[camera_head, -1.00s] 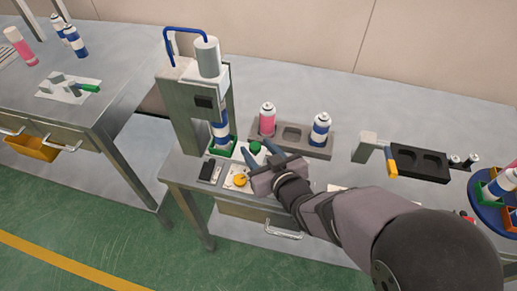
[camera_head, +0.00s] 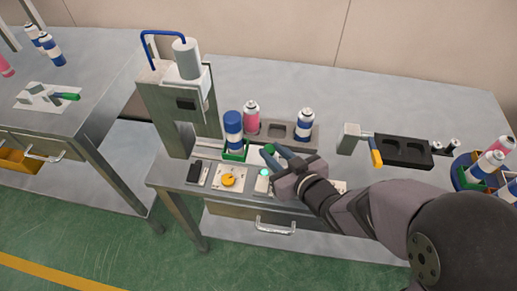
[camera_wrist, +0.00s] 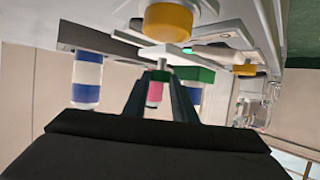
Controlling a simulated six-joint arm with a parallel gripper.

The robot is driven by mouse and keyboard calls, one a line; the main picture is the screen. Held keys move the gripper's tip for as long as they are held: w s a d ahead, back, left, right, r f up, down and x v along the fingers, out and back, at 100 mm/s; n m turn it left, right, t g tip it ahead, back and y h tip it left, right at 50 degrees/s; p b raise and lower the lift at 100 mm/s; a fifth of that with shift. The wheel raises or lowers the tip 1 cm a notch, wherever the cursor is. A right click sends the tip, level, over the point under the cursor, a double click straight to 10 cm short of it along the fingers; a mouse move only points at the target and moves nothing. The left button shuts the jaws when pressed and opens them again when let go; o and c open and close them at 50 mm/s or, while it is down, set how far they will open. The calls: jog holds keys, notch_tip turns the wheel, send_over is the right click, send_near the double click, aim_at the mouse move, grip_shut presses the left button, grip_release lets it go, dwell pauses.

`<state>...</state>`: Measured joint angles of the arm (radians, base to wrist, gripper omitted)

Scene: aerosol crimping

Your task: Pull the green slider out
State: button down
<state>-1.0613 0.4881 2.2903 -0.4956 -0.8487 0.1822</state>
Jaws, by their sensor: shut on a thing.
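The green slider (camera_head: 236,153) stands out to the right of the crimping press's column (camera_head: 178,110). A can with a blue top and white band (camera_head: 233,128) stands upright on it, clear of the press head. My gripper (camera_head: 270,151) is to the right of the slider, shut on its green knob, which shows only partly between the fingertips. In the wrist view my fingers (camera_wrist: 160,75) point away from the camera; a green part (camera_wrist: 195,74) shows beside their tips. The exact contact is hidden.
A yellow knob (camera_head: 228,180) and a lit green lamp (camera_head: 264,172) are on the table's front edge. A grey rack (camera_head: 275,134) behind holds a pink can (camera_head: 251,115) and a blue-white can (camera_head: 304,123). A black tray (camera_head: 402,150) lies to the right.

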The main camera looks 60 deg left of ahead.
jog(key=shift+w+d+p, duration=0.3)
jog(key=shift+w+d, duration=1.3)
jog(key=shift+w, duration=0.1)
jog(key=c, duration=1.5)
grip_release()
jog(key=shift+w+d, duration=0.1)
jog(key=shift+d, duration=0.05)
jog(key=shift+o, duration=0.2)
jog(key=shift+v, duration=3.65)
